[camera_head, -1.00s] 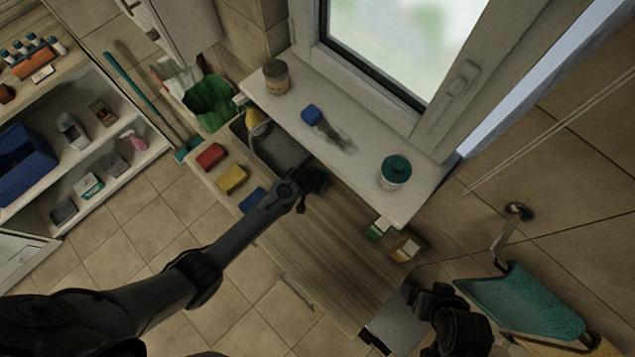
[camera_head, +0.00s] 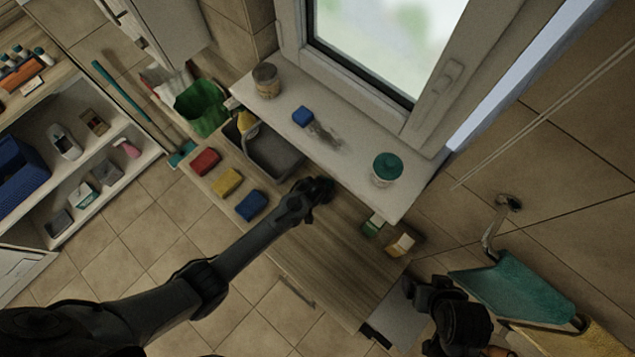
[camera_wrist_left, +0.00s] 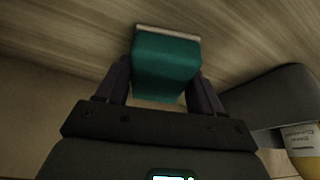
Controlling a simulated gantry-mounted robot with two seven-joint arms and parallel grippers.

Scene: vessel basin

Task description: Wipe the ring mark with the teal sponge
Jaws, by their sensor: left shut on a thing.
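The teal sponge (camera_wrist_left: 166,66), with a pale strip along its far edge, sits between the two fingers of my left gripper (camera_wrist_left: 165,88) in the left wrist view. My left gripper (camera_head: 322,188) is shut on it over the wooden countertop (camera_head: 345,240), just right of the basin. I cannot tell whether the sponge touches the wood. The arm hides the sponge in the head view. I cannot make out a ring mark on the countertop. A grey smear (camera_head: 325,135) shows on the windowsill. My right gripper (camera_head: 428,295) is at the lower right, its jaws unclear.
The grey basin (camera_head: 275,160) holds a yellow-labelled bottle (camera_head: 247,122). Red (camera_head: 205,161), yellow (camera_head: 228,182) and blue (camera_head: 251,205) sponges lie along the counter's left edge. A blue block (camera_head: 303,117) and a teal-lidded jar (camera_head: 387,168) stand on the sill. Small boxes (camera_head: 400,244) stand at the counter's right.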

